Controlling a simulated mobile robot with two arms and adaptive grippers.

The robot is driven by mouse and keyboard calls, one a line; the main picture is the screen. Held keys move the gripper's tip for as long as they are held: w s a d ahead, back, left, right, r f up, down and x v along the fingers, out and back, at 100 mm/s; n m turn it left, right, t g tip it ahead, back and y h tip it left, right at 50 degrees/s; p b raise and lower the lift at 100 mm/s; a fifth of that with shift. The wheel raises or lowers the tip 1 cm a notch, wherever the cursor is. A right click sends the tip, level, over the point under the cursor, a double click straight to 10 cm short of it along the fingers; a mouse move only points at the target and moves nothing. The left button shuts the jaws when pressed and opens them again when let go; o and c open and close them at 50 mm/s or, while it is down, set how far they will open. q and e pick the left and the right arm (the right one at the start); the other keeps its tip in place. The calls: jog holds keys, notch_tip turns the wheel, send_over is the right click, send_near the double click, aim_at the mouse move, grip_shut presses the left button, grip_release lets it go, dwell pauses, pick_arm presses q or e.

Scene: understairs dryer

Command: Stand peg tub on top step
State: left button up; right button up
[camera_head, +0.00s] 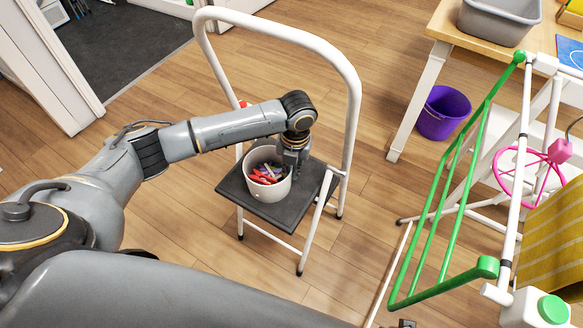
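The peg tub (257,189) is a white round tub with several red, pink and dark pegs inside. It appears upright over the black top step (231,183) of a white-framed step stool. I cannot tell whether its base bears fully on the step. My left gripper (291,163) points down at the tub's far right rim, touching it or very close. Its fingertips are small and partly hidden, so I cannot tell whether they are shut on the rim. My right gripper is not in view.
The stool's tall white rail (352,110) arches behind the step and my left arm. A green and white drying rack (452,185) stands at the right. A purple bucket (443,113) sits by a wooden table (446,22) holding a grey basin (500,22). Floor left of the stool is clear.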

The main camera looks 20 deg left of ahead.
pick_arm(q)
jog(key=shift+o, duration=1.1)
jog(key=shift+r, duration=0.25)
notch_tip(320, 180, up, 8)
jog(key=p, duration=0.1)
jog(key=shift+d+f+p, duration=0.2)
jog(key=shift+p, duration=0.1)
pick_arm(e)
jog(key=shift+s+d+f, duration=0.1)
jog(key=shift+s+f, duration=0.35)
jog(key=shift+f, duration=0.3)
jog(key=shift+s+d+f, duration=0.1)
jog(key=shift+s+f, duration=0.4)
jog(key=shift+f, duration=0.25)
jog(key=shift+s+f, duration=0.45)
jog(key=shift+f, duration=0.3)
pick_arm(q)
jog(key=shift+w, duration=0.1)
